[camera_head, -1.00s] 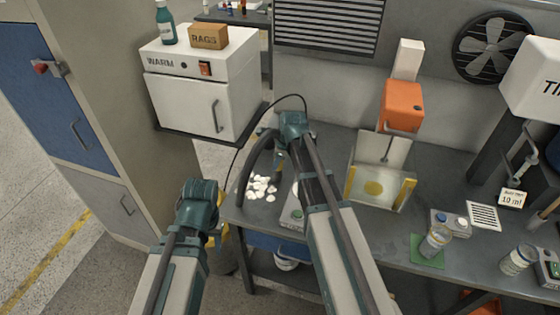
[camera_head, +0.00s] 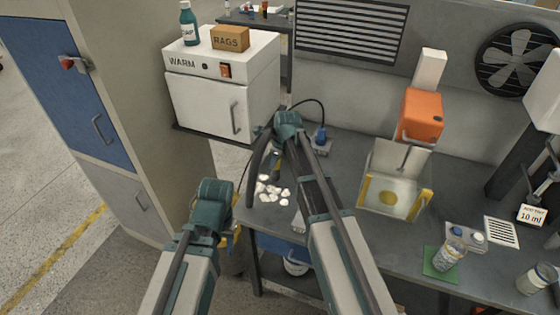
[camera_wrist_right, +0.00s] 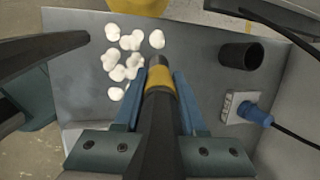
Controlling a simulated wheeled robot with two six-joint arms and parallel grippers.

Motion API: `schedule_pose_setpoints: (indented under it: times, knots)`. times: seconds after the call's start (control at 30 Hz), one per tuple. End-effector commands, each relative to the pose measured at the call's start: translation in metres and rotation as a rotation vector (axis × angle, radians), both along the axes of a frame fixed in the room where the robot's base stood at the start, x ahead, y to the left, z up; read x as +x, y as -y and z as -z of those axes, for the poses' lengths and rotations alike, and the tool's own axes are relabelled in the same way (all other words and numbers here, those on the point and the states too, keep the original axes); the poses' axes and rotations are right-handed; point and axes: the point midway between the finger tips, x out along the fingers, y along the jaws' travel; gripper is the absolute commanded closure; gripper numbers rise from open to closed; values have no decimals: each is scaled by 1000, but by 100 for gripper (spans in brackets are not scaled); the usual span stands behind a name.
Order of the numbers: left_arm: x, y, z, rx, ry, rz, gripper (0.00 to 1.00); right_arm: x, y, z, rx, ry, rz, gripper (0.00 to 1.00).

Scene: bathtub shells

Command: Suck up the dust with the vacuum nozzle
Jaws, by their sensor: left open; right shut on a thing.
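The dust (camera_head: 272,192) is a patch of white clumps on the grey bench near its left front corner; it also shows in the right wrist view (camera_wrist_right: 122,68). My right gripper (camera_wrist_right: 158,100) is shut on the black vacuum nozzle (camera_wrist_right: 160,82), which has a yellow band. The nozzle tip points at the bench just right of the clumps in the wrist view; I cannot tell whether it touches the bench. My left gripper (camera_head: 213,208) is open, off the bench's left front corner, its fingers mostly hidden.
A blue plug (camera_head: 320,135) with a black cable is on the bench behind my right gripper. A black cup (camera_wrist_right: 240,55) stands near the nozzle in the wrist view. A white warming cabinet (camera_head: 225,100) stands behind. A clear-sided tray with an orange unit (camera_head: 421,113) is to the right.

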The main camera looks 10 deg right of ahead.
Motion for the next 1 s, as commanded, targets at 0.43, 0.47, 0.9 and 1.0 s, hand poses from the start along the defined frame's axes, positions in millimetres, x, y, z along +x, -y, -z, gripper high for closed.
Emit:
schedule_pose_setpoints:
  times: [0.43,0.47,0.9,1.0]
  knots:
    - [0,0,0,0,0,0,55,18,-25,0,0,0,-1,100]
    - [0,0,0,0,0,0,55,19,-27,0,0,0,-1,100]
    - [0,0,0,0,0,0,55,35,-52,0,0,0,-1,100]
    - [0,0,0,0,0,0,55,25,-55,0,0,0,-1,100]
